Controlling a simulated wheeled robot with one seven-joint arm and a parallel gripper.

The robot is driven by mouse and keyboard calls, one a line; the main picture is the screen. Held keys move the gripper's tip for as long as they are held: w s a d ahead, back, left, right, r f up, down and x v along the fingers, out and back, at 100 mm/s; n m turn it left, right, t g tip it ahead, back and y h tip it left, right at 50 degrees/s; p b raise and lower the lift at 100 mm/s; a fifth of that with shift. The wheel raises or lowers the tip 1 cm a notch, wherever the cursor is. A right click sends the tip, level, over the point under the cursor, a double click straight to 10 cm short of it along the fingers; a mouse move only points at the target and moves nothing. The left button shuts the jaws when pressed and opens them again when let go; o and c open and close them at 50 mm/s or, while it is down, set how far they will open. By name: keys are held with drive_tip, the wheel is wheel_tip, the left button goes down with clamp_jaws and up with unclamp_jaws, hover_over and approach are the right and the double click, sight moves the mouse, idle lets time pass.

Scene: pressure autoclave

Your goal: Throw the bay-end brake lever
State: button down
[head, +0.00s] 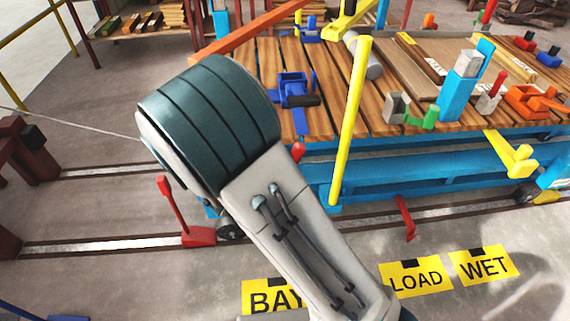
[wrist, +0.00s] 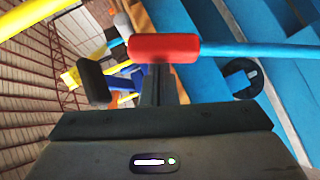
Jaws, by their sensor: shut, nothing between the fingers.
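In the wrist view a red grip (wrist: 165,47) on a blue rod (wrist: 260,51) lies across the picture just beyond my fingertips; it looks like the brake lever. My gripper (wrist: 160,72) is shut and empty, its dark fingers at or just behind the red grip. I cannot tell whether they touch it. In the head view a small red end (head: 299,151) shows at the blue cart's near side, beside my arm, and may be the same grip. My arm hides my gripper and most of the lever there.
The slatted cart (head: 330,110) carries blue, green and orange fixtures. A yellow bar (head: 350,120) rises close to the right of my arm. A red floor lever (head: 172,205) stands at the rail on the left. Yellow floor signs (head: 415,277) lie in front.

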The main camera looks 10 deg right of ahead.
drive_tip(key=shift+s+d+f, duration=0.1)
drive_tip(key=shift+d, duration=0.6)
drive_tip(key=shift+a, duration=0.1)
drive_tip(key=s+a+r+p, duration=0.1)
drive_tip(key=s+a+r, duration=0.1)
drive_tip(key=a, duration=0.3)
drive_tip(key=s+a+r+p, duration=0.1)
drive_tip(key=s+a+r, duration=0.1)
drive_tip(key=s+a, duration=0.2)
drive_tip(key=shift+s+a+r, duration=0.4)
drive_tip(key=shift+a, duration=0.7)
